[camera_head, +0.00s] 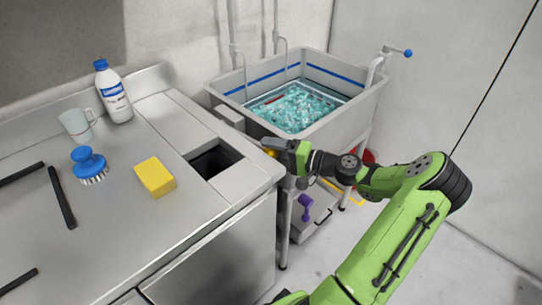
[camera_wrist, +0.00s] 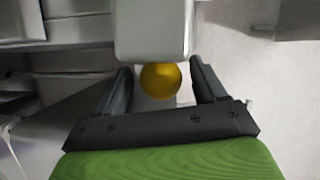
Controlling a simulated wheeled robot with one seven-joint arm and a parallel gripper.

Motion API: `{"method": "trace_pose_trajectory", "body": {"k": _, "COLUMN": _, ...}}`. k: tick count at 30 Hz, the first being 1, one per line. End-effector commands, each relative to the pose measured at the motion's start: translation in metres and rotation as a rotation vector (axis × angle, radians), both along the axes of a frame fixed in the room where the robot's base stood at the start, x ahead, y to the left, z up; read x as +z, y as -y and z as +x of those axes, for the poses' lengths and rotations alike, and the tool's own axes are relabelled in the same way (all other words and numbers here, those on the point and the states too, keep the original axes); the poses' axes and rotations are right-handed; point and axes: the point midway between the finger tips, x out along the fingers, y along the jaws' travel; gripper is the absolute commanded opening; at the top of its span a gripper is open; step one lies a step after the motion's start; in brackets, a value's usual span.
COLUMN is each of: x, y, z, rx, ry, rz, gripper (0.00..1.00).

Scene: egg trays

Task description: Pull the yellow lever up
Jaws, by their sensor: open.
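The yellow lever's round knob (camera_wrist: 161,80) sits between the two fingers of my gripper (camera_wrist: 160,72) in the wrist view, with a visible gap on each side. The fingers are open and not closed on it. A pale block above the knob hides the rest of the lever. In the head view, my gripper (camera_head: 279,148) is at the front left corner of the sink, and a small patch of the yellow knob (camera_head: 269,152) shows beside it.
The grey sink (camera_head: 225,88) holds bluish water with foam. A blue-knobbed lever (camera_head: 407,53) stands at its right. On the counter (camera_head: 110,235) are a bottle (camera_head: 115,95), a cup (camera_head: 77,125), a blue brush (camera_head: 89,162) and a yellow sponge (camera_head: 155,177). A purple object (camera_head: 305,207) lies below the sink.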

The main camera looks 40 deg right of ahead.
Motion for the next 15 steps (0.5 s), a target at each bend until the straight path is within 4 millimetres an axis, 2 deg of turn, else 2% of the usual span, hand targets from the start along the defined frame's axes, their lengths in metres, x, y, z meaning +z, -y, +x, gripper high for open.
{"method": "trace_pose_trajectory", "body": {"k": 3, "x": -0.0005, "y": -0.0029, "z": 0.0063, "rx": 0.001, "ry": 0.0, "rz": -0.001, "gripper": 0.7}}
{"method": "trace_pose_trajectory", "body": {"k": 9, "x": 0.0002, "y": -0.0028, "z": 0.0066, "rx": 0.0, "ry": 0.0, "rz": -0.001, "gripper": 0.7}}
{"method": "trace_pose_trajectory", "body": {"k": 11, "x": 0.0002, "y": -0.0027, "z": 0.0065, "rx": 0.0, "ry": 0.0, "rz": -0.001, "gripper": 0.63}}
{"method": "trace_pose_trajectory", "body": {"k": 15, "x": 0.0, "y": -0.0026, "z": 0.0063, "rx": 0.0, "ry": 0.0, "rz": -0.001, "gripper": 0.41}}
